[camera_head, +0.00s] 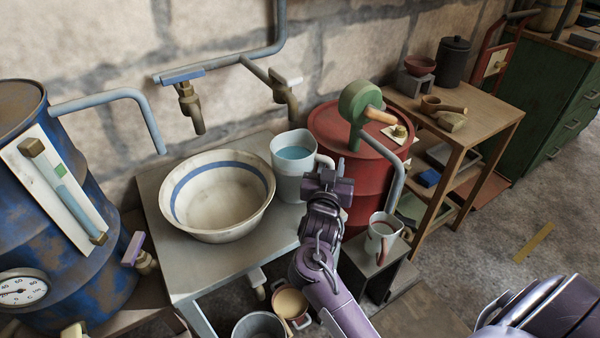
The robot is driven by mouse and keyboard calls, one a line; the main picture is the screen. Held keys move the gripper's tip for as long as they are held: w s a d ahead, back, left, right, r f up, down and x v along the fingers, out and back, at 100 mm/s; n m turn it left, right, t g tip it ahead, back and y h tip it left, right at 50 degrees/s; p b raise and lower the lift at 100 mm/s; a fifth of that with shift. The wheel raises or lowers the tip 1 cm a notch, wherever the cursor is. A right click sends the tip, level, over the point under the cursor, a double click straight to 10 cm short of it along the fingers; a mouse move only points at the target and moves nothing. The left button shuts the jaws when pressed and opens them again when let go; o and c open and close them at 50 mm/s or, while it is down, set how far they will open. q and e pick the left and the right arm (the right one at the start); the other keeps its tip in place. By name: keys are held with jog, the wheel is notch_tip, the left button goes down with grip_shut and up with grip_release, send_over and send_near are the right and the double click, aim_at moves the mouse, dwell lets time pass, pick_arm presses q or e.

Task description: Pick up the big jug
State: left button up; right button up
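The big jug (290,180) is pale grey-white, upright and holds bluish water. It stands on the grey table (190,262), to the right of the basin. Its handle (324,160) points right, and its lower part is hidden behind my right gripper. My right gripper (328,181) is at the jug's handle side, in front of it. I see the gripper from behind, so its fingers and any contact with the handle are hidden. My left gripper is not in view.
A white basin with a blue stripe (221,199) stands left of the jug. Two taps (190,104) hang above. A red drum (369,185) with a green hand pump (356,104) stands close on the right. A smaller mug (381,237) sits on a low stand.

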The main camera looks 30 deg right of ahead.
grip_shut()
dwell(1.4)
jog(key=shift+r, duration=0.15)
